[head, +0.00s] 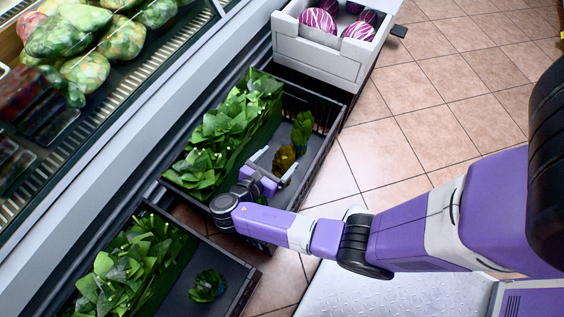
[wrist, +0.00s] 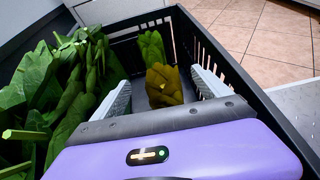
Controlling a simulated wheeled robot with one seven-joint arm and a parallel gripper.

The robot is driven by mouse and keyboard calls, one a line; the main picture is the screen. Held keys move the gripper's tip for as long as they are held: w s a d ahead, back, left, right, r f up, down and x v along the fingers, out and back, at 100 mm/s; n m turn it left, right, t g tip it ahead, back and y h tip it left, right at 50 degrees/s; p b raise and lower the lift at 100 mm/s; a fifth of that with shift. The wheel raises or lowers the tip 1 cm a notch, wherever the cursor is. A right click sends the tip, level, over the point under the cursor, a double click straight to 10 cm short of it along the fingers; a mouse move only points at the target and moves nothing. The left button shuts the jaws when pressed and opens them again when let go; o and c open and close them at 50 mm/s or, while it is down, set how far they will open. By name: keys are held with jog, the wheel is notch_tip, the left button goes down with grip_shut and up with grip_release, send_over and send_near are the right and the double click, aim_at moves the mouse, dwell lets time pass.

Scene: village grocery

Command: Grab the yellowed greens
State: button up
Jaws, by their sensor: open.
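The yellowed greens (head: 284,159) are a small brownish-yellow leafy bunch standing on the floor of a dark crate (head: 325,162). In the wrist view the yellowed greens (wrist: 164,86) show between the two fingers, a little beyond the gripper's palm. My gripper (head: 271,170) is open and reaches down into the crate on the near side of the bunch. In the wrist view its grey fingers (wrist: 160,90) stand apart on either side of the bunch. Whether a finger touches it, I cannot tell.
A green bunch (head: 302,128) stands just behind the yellowed one. Leafy greens (head: 226,135) fill the crate's left side. Another crate (head: 240,281) with greens is nearer, and a white crate (head: 318,56) of purple striped produce is behind. Tiled floor (head: 440,110) is clear to the right.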

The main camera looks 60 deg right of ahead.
aim_at(289, 150)
jog(key=shift+b+x, duration=0.9)
jog(key=shift+x, duration=2.55)
grip_shut()
